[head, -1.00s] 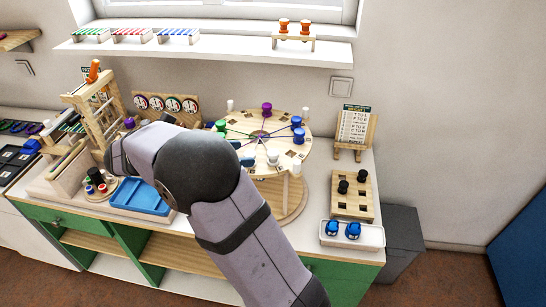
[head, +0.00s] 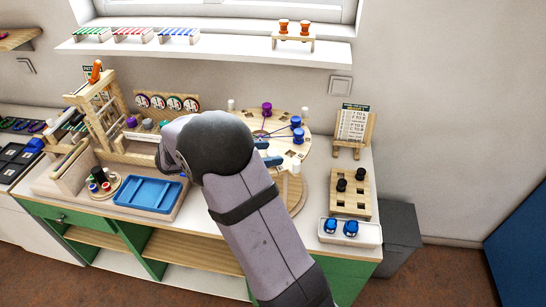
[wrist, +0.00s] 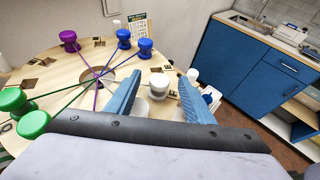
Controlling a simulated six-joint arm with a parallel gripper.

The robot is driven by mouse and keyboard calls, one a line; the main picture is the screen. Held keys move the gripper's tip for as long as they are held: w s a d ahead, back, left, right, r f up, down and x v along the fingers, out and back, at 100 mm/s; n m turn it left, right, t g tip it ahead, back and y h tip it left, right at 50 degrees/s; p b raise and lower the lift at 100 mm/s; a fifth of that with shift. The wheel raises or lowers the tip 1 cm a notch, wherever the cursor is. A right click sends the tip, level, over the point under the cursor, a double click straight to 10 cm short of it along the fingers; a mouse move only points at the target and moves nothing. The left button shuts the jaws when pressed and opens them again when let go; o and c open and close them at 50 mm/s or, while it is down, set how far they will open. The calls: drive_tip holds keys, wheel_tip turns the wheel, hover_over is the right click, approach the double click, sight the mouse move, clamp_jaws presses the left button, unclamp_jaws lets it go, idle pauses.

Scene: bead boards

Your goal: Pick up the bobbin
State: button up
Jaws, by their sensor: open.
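The task does not say which bobbin; several stand on a round wooden board, whose rim shows in the head view (head: 308,128). In the wrist view a white bobbin (wrist: 159,84) stands upright, seen between the two blue fingers of my gripper (wrist: 160,77). The gripper is open, and I cannot tell how far the bobbin is beyond the fingertips. A purple bobbin (wrist: 69,41), blue bobbins (wrist: 123,38) and green bobbins (wrist: 33,123) also stand on the board, joined by coloured cords. In the head view my arm hides much of the board.
A blue tray (head: 148,194) and a wooden frame (head: 97,110) lie to the left. A board with black pegs (head: 351,203) and a white tray with blue bobbins (head: 350,232) stand at the right. A card stand (head: 353,128) is behind them.

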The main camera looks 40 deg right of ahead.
sight(273, 152)
drive_tip(key=shift+x, duration=1.3)
drive_tip(key=c, duration=1.1)
drive_tip(key=shift+c, duration=0.2)
drive_tip(key=shift+r, duration=0.1)
wheel_tip(273, 152, up, 10)
drive_tip(key=shift+f+b, duration=0.1)
drive_tip(key=shift+b, duration=0.85)
drive_tip(key=w+d+n+t+y, duration=0.3)
drive_tip(key=w+d+n+t, duration=0.3)
drive_tip(key=w, duration=0.4)
drive_tip(key=w+d+n+t+y+b, duration=0.1)
drive_tip(key=w+d+n+t+y, duration=0.3)
drive_tip(key=w, duration=0.6)
drive_tip(key=d+n+t, duration=0.2)
drive_tip(key=d+n, duration=0.1)
drive_tip(key=d, duration=0.1)
drive_tip(key=shift+d+r+t, duration=0.2)
drive_tip(key=shift+r+t, duration=0.05)
drive_tip(key=shift+t, duration=0.15)
